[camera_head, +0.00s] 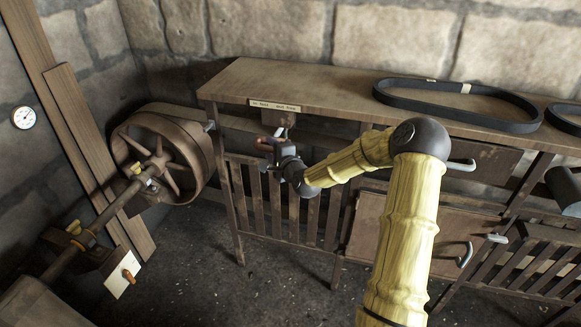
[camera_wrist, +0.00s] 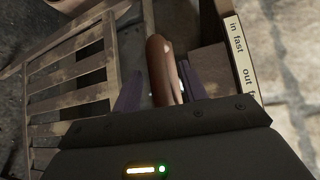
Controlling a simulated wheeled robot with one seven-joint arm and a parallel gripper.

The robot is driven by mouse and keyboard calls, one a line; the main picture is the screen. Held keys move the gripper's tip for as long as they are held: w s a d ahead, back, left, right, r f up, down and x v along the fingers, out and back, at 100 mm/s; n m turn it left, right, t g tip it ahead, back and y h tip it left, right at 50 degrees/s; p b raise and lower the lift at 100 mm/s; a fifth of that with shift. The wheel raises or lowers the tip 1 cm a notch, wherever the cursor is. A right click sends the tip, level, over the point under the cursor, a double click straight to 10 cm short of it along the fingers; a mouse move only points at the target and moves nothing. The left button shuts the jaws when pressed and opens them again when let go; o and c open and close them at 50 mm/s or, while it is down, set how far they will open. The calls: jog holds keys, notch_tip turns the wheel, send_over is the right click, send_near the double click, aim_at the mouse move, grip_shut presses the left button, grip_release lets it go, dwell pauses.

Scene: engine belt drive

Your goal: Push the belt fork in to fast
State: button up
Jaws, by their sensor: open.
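The belt fork's wooden handle (camera_wrist: 163,72) is a brown rounded grip, in the wrist view between the two fingers of my gripper (camera_wrist: 158,90). The fingers are apart, one on each side of it; I cannot tell whether they touch it. In the head view the handle (camera_head: 268,144) shows small below the bench top, with my gripper (camera_head: 272,152) at it, partly hiding it. A pale label (camera_wrist: 241,62) beside it reads "in fast" and "out", with the rest cut off. The label (camera_head: 274,105) also shows on the bench's front edge.
A spoked pulley wheel (camera_head: 163,158) on a shaft stands left of the bench (camera_head: 300,85). A black belt loop (camera_head: 455,105) lies on the bench top. A slatted panel (camera_head: 285,205) is below the gripper. Open floor lies in front.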

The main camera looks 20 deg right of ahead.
jog(key=v, duration=1.5)
jog(key=shift+s, duration=0.3)
jog(key=shift+r, duration=0.1)
